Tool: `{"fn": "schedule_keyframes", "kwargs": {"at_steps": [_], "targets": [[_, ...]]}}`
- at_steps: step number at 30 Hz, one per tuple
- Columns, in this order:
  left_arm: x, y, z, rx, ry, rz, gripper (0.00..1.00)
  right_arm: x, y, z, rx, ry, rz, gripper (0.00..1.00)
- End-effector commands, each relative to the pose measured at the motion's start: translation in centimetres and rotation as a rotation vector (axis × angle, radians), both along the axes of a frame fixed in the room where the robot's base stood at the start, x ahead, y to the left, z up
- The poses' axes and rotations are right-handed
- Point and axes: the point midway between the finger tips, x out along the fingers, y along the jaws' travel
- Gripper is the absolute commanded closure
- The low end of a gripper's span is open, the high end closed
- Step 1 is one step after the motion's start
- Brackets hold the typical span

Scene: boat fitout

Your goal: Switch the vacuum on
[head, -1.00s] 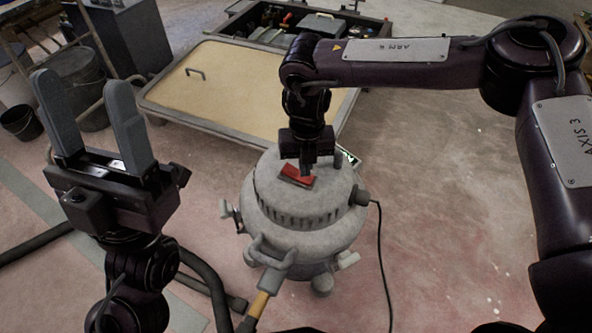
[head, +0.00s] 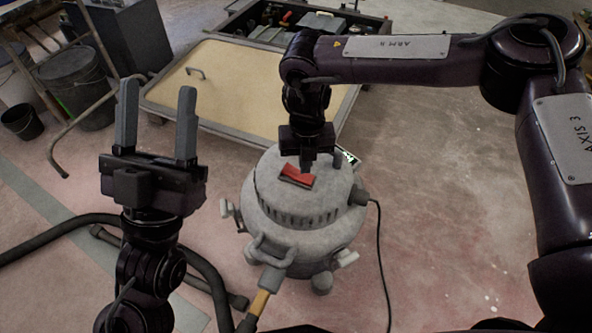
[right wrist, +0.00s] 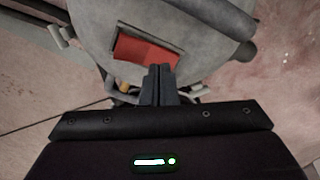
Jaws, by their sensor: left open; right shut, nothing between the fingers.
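The vacuum (head: 304,222) is a round grey canister standing on the floor in the middle of the head view. On its top is a red rocker switch (head: 297,176) in a dark recess; it also shows in the right wrist view (right wrist: 146,50). My right gripper (head: 308,170) is shut and empty, pointing down at the switch's right end. In the right wrist view its fingertips (right wrist: 160,68) overlap the lower right edge of the switch; I cannot tell whether they touch it. My left gripper (head: 156,105) is open and empty, fingers up, left of the vacuum.
A hose (head: 256,304) with a yellow-brown cuff joins the vacuum's front, and a black cable (head: 386,262) runs from its right side. A tan-topped hatch panel (head: 235,85) lies behind. Buckets (head: 80,88) stand at left. The floor at right is clear.

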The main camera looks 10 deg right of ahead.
Motion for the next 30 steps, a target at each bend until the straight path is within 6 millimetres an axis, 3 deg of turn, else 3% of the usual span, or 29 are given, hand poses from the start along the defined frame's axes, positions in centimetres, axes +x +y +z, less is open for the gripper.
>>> {"fn": "schedule_keyframes", "kwargs": {"at_steps": [30], "targets": [[4.0, -2.0, -7.0, 0.152, 0.377, -0.004, 0.45, 0.0, 0.0, 1.3, 0.000, 0.000, 0.000, 1.00]]}}
